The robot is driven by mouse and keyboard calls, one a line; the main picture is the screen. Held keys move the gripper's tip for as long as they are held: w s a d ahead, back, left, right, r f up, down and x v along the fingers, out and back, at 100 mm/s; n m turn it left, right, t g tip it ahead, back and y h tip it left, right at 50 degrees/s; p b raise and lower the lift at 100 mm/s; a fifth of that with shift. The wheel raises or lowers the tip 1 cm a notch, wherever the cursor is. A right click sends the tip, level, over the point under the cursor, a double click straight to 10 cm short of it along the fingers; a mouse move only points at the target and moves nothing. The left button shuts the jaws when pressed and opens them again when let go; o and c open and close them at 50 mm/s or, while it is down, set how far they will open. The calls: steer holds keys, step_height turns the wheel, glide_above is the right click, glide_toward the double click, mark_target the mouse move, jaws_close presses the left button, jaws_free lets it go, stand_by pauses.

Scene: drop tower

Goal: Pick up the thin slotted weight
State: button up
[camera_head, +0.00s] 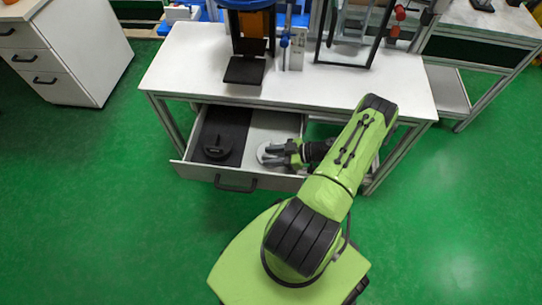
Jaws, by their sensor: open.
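Two round weights lie in the open drawer (232,178) under the white table. A pale silvery disc (264,152) lies in the right, light-floored part. It is partly hidden by my gripper (270,153). A black disc (217,147) with a darker mark on top lies on the dark floor of the left part. My gripper reaches in from the right, with its open fingers at the silvery disc. I cannot tell whether they touch it. Which disc is the thin slotted weight is hard to tell at this size.
The white tabletop (200,70) overhangs the back of the drawer. On it stand a black and orange device (250,50) and a dark-framed rig (350,35). The drawer's front wall with a dark handle (235,185) faces me.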

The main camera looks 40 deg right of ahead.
jaws_close()
steer(key=shift+r, duration=0.15)
stand_by(1.2)
